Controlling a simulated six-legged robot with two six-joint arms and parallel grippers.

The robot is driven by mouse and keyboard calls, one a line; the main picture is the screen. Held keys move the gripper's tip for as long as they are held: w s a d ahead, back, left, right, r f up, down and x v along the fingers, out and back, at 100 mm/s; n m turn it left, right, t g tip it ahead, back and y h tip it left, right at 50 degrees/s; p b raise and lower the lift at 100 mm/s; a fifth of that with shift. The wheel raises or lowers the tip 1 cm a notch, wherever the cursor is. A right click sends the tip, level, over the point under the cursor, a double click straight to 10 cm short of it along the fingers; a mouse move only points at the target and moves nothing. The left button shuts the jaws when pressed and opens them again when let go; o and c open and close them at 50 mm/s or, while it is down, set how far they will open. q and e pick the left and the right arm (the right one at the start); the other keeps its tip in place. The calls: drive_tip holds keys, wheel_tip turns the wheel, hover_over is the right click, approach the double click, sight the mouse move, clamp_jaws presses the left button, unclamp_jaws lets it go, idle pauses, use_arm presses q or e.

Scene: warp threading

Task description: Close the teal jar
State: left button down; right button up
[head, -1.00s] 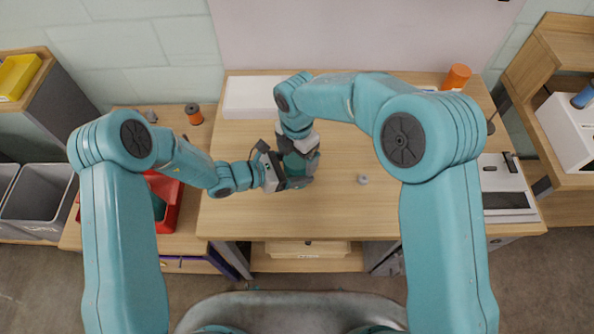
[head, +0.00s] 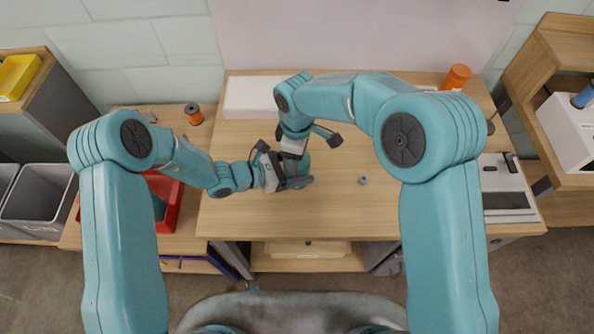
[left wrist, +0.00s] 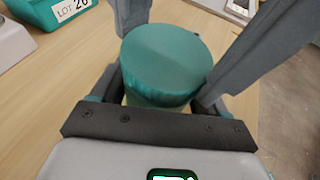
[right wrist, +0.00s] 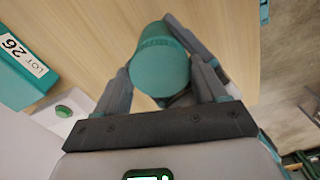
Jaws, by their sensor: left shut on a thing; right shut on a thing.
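The teal jar stands upright on the table; its round teal lid (left wrist: 165,60) sits on top of a pale body (left wrist: 155,103) in the left wrist view. My left gripper (head: 298,181) comes in from the left and is shut on the jar's body, low down. My right gripper (head: 299,157) comes from above and is shut on the lid, which shows between its fingers in the right wrist view (right wrist: 160,65). Most of the body is hidden by the lid and fingers. I cannot tell how tight the lid is.
A small grey round part (head: 363,181) lies right of the jar. A long white box (head: 250,98) is at the back left. An orange container (head: 457,76) stands at the back right. A red bin (head: 168,190) is left.

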drive_tip(key=o, duration=1.2)
drive_tip(key=shift+c, duration=0.2)
drive_tip(key=shift+r, duration=2.3)
drive_tip(key=shift+c, duration=0.4)
